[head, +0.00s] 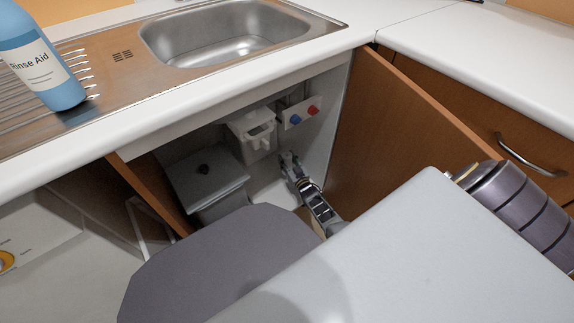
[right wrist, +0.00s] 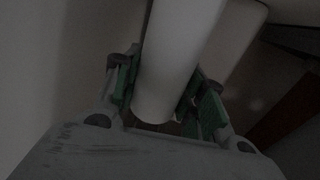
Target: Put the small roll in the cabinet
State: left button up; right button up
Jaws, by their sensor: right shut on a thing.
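The cabinet (head: 327,112) under the sink is open, with a brown door swung out on its right. My right gripper (head: 288,162) reaches into the cabinet opening, near its right side wall. In the right wrist view the small roll (right wrist: 178,60), a pale smooth cylinder, sits between the green finger pads of my right gripper (right wrist: 168,100), which is shut on it. The roll cannot be made out clearly in the head view, and what lies under it is hidden. My left gripper is not in view.
A grey lidded bin (head: 205,178) and a white container (head: 254,137) stand left of the gripper in the cabinet. Red and blue valve knobs (head: 304,115) are on the wall. The open door (head: 390,145) bounds the right. A blue bottle (head: 50,75) stands on the counter.

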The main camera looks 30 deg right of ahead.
aim_at(289, 167)
jog(key=shift+f+b, duration=0.45)
jog(key=shift+f, duration=0.35)
jog(key=shift+f+b, duration=0.5)
jog(key=shift+f, duration=0.1)
jog(key=shift+f, duration=0.1)
jog(key=o, duration=1.1)
jog(key=shift+c, duration=0.2)
